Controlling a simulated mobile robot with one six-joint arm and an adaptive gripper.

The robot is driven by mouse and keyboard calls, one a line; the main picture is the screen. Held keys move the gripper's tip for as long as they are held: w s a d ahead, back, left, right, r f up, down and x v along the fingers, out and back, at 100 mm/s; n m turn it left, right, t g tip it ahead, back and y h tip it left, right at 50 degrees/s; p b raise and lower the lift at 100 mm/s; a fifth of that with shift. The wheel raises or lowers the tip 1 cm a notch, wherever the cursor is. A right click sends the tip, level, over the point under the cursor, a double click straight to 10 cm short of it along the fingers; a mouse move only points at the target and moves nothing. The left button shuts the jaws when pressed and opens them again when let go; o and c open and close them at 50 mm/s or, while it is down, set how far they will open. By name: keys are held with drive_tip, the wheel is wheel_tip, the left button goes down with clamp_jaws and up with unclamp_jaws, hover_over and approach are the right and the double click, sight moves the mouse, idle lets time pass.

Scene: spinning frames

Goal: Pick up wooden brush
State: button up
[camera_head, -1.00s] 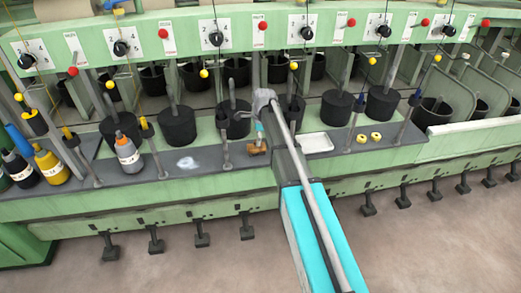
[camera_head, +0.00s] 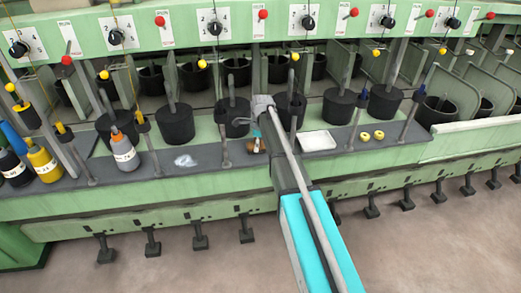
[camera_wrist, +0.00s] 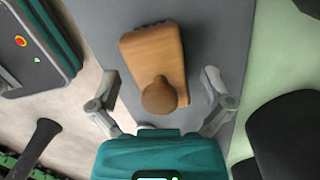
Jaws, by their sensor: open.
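The wooden brush (camera_wrist: 156,57) is a light brown block with a rounded knob on top. In the wrist view it lies on the grey shelf, tilted slightly in the picture, with its knob toward my gripper. My gripper (camera_wrist: 160,90) is open, with one finger on each side of the brush's near part and gaps between fingers and wood. My gripper (camera_head: 256,132) is only partly visible there.
The grey shelf (camera_head: 205,158) runs along the green spinning frame. Bottles, including a grey one (camera_head: 124,154), stand at left. Black pots (camera_head: 176,125) line the back.

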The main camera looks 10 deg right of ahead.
drive_tip(key=shift+c, duration=0.3)
drive_tip(key=c, duration=1.1)
